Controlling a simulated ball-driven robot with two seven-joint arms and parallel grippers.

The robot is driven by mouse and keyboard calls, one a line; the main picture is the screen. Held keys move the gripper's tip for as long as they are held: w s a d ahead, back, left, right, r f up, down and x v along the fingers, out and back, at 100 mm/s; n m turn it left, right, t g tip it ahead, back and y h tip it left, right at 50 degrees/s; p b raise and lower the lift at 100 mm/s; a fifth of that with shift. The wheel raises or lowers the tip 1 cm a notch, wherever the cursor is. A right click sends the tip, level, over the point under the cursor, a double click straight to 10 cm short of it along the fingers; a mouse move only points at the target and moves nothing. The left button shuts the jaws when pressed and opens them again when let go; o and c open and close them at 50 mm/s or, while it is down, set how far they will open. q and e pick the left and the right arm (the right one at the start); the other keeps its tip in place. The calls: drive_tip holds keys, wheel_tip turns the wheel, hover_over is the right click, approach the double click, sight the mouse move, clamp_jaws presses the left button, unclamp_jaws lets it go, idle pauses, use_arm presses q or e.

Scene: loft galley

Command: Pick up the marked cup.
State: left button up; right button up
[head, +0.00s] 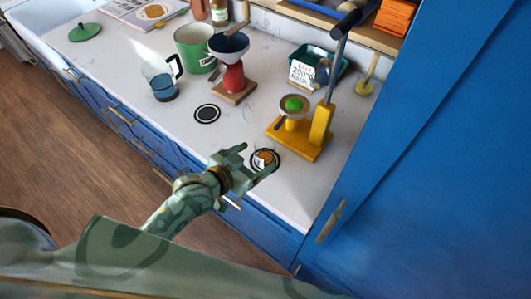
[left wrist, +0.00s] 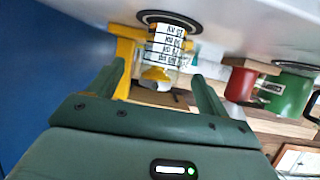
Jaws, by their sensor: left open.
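A small clear cup (head: 263,156) with printed dark lettering stands on a black ring mark on the white counter. The cup also shows in the left wrist view (left wrist: 166,45), where the picture is upside down and the counter is at the top. Something orange-yellow shows in or through it. My left gripper (head: 257,158) is open, its two fingers pointing at the cup. In the left wrist view (left wrist: 158,72) the cup appears between the fingertips, with a gap on each side. I cannot tell how deep it is between them. My right gripper is not in view.
An empty black ring mark (head: 207,114), a clear blue-tinted jug (head: 162,82), a red funnel stand (head: 233,80) and a green pot (head: 191,50) are further left. A tall blue cabinet (head: 450,170) is on the right.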

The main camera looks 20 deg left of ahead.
sight(265, 147)
use_arm(q)
drive_tip(key=x, duration=0.3)
drive_tip(key=b+x, duration=0.1)
drive_tip(key=x, duration=0.1)
drive_tip(key=shift+w+r, duration=0.2)
drive_tip(key=shift+w, duration=0.05)
drive_tip(key=c, duration=1.1)
drive_tip(key=shift+r, duration=0.1)
drive_tip(key=shift+r+p, duration=0.3)
drive_tip(key=shift+r, duration=0.25)
wheel_tip(265, 147, up, 3)
drive_tip(key=shift+s+f+p, duration=0.15)
drive_tip(key=shift+s+p, duration=0.05)
drive_tip(key=shift+p, duration=0.3)
drive_tip(key=s+r+p, duration=0.1)
drive_tip(key=s+r, duration=0.3)
drive_tip(key=s, duration=0.2)
drive_tip(key=s+a+r+p, duration=0.1)
drive_tip(key=s+r+p, duration=0.1)
drive_tip(key=s+r, duration=0.3)
drive_tip(key=s, duration=0.2)
drive_tip(key=shift+s, duration=0.35)
